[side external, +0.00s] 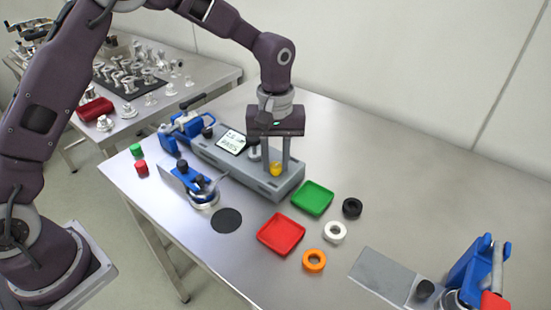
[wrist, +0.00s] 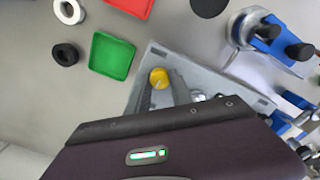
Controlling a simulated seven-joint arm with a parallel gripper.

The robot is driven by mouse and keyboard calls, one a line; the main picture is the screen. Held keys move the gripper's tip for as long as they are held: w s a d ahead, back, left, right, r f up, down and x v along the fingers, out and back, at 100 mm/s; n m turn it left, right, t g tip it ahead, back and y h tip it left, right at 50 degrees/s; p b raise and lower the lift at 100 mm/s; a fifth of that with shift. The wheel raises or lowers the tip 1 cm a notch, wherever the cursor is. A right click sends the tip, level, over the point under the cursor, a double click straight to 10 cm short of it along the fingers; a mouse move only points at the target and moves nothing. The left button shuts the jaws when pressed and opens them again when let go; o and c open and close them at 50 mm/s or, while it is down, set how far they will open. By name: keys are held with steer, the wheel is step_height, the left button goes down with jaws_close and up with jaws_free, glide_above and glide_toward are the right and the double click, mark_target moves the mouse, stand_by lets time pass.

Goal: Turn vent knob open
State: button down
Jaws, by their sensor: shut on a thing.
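The vent knob is most likely the yellow round knob (side external: 276,169) at the near right end of a long grey panel (side external: 262,186) on the table. In the wrist view the yellow knob (wrist: 159,78) shows a pale line across its top. My gripper (side external: 276,168) points straight down, with one finger on each side of the yellow knob, shut on it. In the wrist view the fingers (wrist: 161,88) partly cover the panel, and the knob's lower part is hidden.
A white label plate (side external: 231,142) and a metal part (side external: 254,153) are on the panel. Blue clamp fixtures (side external: 185,130) stand at its far end. Green (side external: 312,198) and red (side external: 281,234) trays and several rings lie nearby.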

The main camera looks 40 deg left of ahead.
steer(key=m, duration=1.2)
steer(key=shift+d+m, duration=0.1)
steer(key=shift+m, duration=0.2)
steer(key=m, duration=1.2)
steer(key=shift+m, duration=0.3)
steer(key=c, duration=1.1)
jaws_free()
steer(key=shift+c, duration=0.2)
